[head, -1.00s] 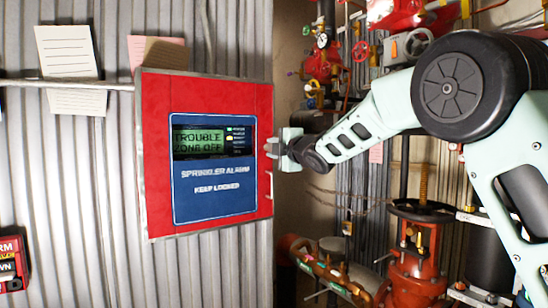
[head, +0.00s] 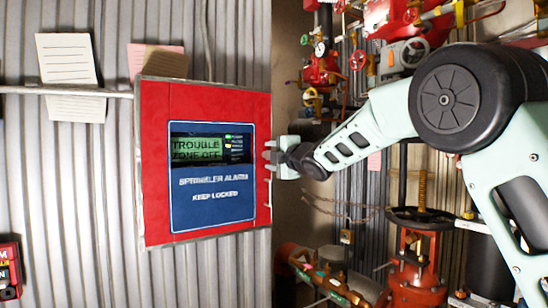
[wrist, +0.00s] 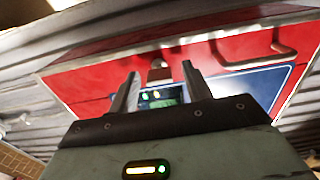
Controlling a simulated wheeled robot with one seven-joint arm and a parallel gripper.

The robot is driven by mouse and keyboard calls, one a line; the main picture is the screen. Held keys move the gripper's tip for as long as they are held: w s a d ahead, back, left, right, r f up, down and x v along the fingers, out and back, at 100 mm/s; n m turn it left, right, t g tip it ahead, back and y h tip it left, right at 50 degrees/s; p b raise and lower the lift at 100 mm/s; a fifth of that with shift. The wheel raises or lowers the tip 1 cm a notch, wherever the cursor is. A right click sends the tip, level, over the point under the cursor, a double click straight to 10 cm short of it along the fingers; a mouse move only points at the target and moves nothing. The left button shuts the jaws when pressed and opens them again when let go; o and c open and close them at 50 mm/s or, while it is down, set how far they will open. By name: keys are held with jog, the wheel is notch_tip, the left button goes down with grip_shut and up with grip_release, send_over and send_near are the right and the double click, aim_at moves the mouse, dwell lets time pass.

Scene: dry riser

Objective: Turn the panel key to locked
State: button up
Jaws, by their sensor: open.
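The red alarm panel (head: 205,105) hangs on the corrugated wall, with a blue face (head: 212,208) reading "SPRINKLER ALARM, KEEP LOCKED". Its lit screen (head: 196,149) reads "TROUBLE ZONE OFF". My gripper (head: 270,157) is at the panel's right edge. In the wrist view my gripper (wrist: 160,72) is open, its two fingers pointing at the panel front. A small brownish piece (wrist: 159,74) on the red front shows between the fingertips. It may be the key in its lock, but its turn position is unclear. I cannot tell whether the fingers touch it.
A horizontal pipe (head: 70,88) and paper notes (head: 68,62) are on the wall at left. Red valves and pipes (head: 415,262) crowd the right, behind and below my arm.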

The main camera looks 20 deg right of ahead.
jog(key=b+v, duration=0.2)
jog(key=v, duration=1.5)
jog(key=shift+s+b, duration=0.2)
jog(key=shift+b, duration=0.15)
jog(key=s+a+f+m+g+h, duration=0.1)
jog(key=s+a+f+m+g, duration=0.25)
jog(key=f, duration=0.45)
jog(key=s+a+f+m+g+h, duration=0.1)
jog(key=s+a+f+m+g, duration=0.3)
jog(key=f, duration=0.4)
jog(key=s+a+f+m+g+h, duration=0.1)
jog(key=s+a+f+m+g, duration=0.15)
jog(key=s+f, duration=0.55)
jog(key=s+a+f+m+g, duration=0.25)
jog(key=s+f, duration=0.25)
jog(key=s, duration=0.4)
jog(key=s+f+m+g+h, duration=0.1)
jog(key=s+f+g, duration=0.1)
jog(key=s, duration=0.5)
jog(key=s+f+m+g+h, duration=0.1)
jog(key=s+f+g, duration=0.15)
jog(key=s, duration=0.35)
notch_tip(320, 180, up, 17)
jog(key=p, duration=1.6)
jog(key=shift+w+d+f+p, duration=0.2)
jog(key=shift+d+f+p, duration=0.1)
jog(key=shift+d, duration=0.15)
